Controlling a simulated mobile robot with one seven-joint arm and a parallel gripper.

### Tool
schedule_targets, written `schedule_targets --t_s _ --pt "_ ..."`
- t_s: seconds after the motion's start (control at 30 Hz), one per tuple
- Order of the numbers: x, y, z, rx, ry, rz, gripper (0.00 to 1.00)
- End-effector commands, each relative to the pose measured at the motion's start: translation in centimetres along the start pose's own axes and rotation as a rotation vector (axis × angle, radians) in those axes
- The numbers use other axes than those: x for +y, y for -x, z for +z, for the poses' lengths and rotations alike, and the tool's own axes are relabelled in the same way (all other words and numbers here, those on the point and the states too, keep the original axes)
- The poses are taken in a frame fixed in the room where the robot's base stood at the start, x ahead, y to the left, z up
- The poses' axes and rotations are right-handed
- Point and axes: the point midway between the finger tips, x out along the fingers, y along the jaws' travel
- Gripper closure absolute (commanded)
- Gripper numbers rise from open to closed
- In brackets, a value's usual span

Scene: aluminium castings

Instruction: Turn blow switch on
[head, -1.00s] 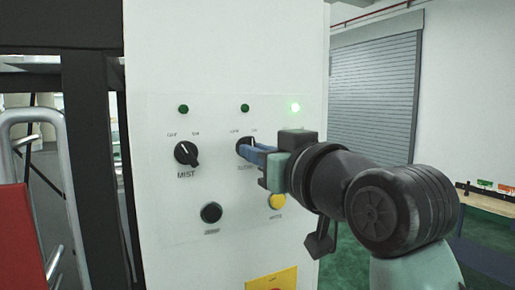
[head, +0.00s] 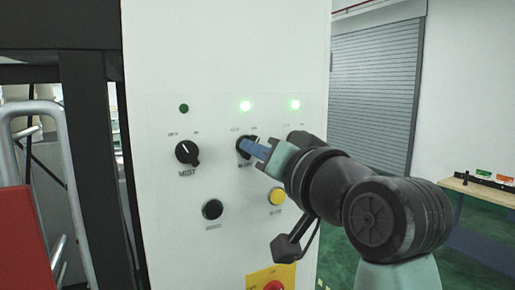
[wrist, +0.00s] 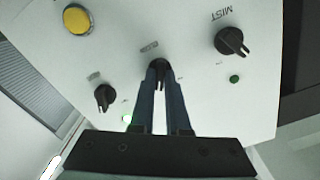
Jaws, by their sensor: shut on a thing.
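The blow switch (head: 243,147) is the black rotary knob in the middle of the white panel, right of the MIST knob (head: 187,152). Its label is too blurred to read surely. My gripper (head: 257,150) reaches it from the right with blue fingers. In the wrist view the two fingers (wrist: 160,92) sit on either side of the blow switch's knob (wrist: 158,70), shut on its grip. The lamp above the blow switch (head: 245,106) glows green. The MIST knob also shows in the wrist view (wrist: 230,41).
Another green lamp (head: 295,105) is lit at the right; the lamp above MIST (head: 184,108) is dark. A black button (head: 212,210) and a yellow button (head: 277,197) lie below. A third knob (wrist: 105,98) shows in the wrist view. A red stop button (head: 274,286) is lower down.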

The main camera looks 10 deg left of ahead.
Motion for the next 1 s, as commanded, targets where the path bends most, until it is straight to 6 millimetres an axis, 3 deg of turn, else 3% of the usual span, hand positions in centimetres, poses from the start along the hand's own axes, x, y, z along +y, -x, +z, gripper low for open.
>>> schedule_targets --t_s 0.33,0.37,0.53,0.83,1.0 --pt "0.0 0.0 0.0 0.001 -0.004 0.000 1.00" --pt "0.0 0.0 0.0 0.001 -0.003 0.000 0.85" --pt "0.0 0.0 0.0 0.001 -0.003 0.000 0.56" --pt "0.0 0.1 0.0 0.001 -0.002 0.000 0.56" --pt "0.2 1.9 0.2 0.005 0.001 0.001 0.56"
